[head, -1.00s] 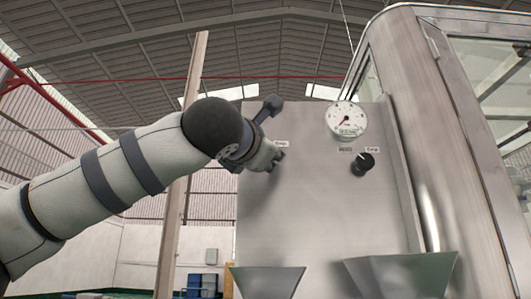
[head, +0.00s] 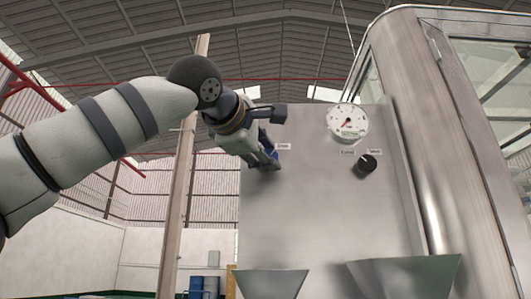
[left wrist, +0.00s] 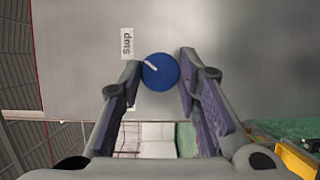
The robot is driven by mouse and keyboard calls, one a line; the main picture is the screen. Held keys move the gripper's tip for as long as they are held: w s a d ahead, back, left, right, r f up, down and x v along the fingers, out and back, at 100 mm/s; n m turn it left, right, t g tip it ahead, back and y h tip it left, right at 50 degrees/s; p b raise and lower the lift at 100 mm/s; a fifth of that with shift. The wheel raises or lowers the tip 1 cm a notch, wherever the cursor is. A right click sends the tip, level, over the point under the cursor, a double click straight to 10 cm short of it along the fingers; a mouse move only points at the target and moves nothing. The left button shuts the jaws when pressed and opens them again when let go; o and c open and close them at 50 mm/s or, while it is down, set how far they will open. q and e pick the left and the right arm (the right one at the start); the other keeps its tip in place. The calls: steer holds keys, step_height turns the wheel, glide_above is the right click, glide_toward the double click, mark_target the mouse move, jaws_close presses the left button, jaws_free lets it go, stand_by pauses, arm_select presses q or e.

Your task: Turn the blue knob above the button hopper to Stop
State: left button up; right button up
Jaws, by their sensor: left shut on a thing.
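The blue knob (left wrist: 160,72) sits on the grey panel in the left wrist view, between my left gripper's fingertips (left wrist: 160,66). My left gripper is shut on it. The knob's white mark points to the upper left in that view, on the side of the label reading Stop (left wrist: 127,42). In the head view, my left gripper (head: 269,160) is at the panel's upper left and largely covers the knob; the small label (head: 283,147) shows beside it. The left hopper (head: 272,283) is below on the panel. My right gripper is not in view.
A black knob (head: 367,163) with two labels and a round gauge (head: 347,122) are further right on the panel (head: 320,215). A second hopper (head: 405,272) is below them. A metal-framed glass cabinet (head: 400,110) stands at the right. The panel's middle is clear.

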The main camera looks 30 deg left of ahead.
arm_select(q)
steer(key=shift+m, duration=0.6)
steer(key=shift+g, duration=0.3)
steer(key=o, duration=1.1)
steer(key=shift+o, duration=0.2)
steer(key=s, duration=1.2)
steer(key=shift+d+r, duration=0.35)
steer(key=shift+d, duration=0.05)
